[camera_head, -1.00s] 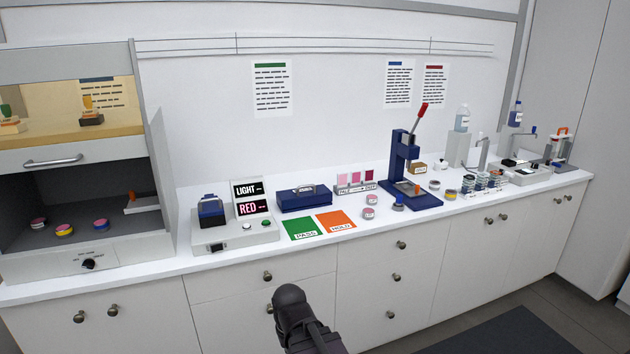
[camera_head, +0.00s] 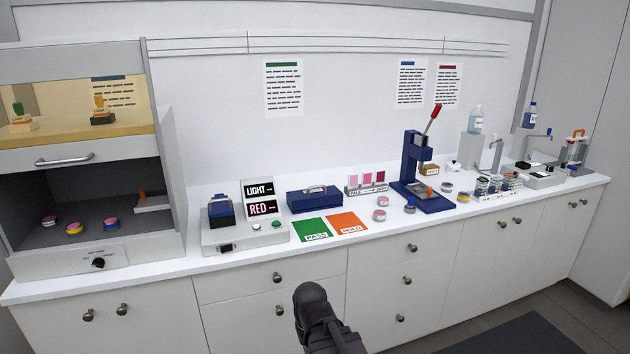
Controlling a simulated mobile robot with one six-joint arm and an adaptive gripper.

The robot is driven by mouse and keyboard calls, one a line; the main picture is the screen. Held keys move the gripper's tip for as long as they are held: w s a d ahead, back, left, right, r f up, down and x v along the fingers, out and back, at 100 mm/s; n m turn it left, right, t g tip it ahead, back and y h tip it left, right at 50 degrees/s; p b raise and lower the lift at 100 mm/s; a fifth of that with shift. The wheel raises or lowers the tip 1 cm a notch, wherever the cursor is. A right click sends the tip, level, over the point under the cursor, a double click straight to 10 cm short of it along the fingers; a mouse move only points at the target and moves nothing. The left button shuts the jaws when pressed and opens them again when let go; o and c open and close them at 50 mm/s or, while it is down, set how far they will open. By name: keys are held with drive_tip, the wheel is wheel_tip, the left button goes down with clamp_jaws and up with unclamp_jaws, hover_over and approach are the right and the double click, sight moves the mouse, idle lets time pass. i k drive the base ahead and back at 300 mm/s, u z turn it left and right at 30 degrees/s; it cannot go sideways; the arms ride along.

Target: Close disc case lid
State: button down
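A dark blue case (camera_head: 314,201) sits on the white counter against the back wall, behind the green and orange mats. It looks like the disc case. A small light handle or latch shows on its upper face. From this distance I cannot tell how far its lid stands open, and no discs show inside. A dark rounded part of my arm rises at the bottom centre, in front of the drawers and well below the case. My gripper fingers do not show.
A grey device with LIGHT and RED signs (camera_head: 257,198) stands left of the case. The green PASS mat (camera_head: 311,230) and orange HOLD mat (camera_head: 347,222) lie in front. A blue lever press (camera_head: 415,170) and small jars stand right. An open-fronted cabinet (camera_head: 80,170) is far left.

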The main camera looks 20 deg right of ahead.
sight(320, 196)
drive_tip(key=u, duration=0.05)
drive_tip(key=i, duration=0.95)
drive_tip(key=z, duration=0.05)
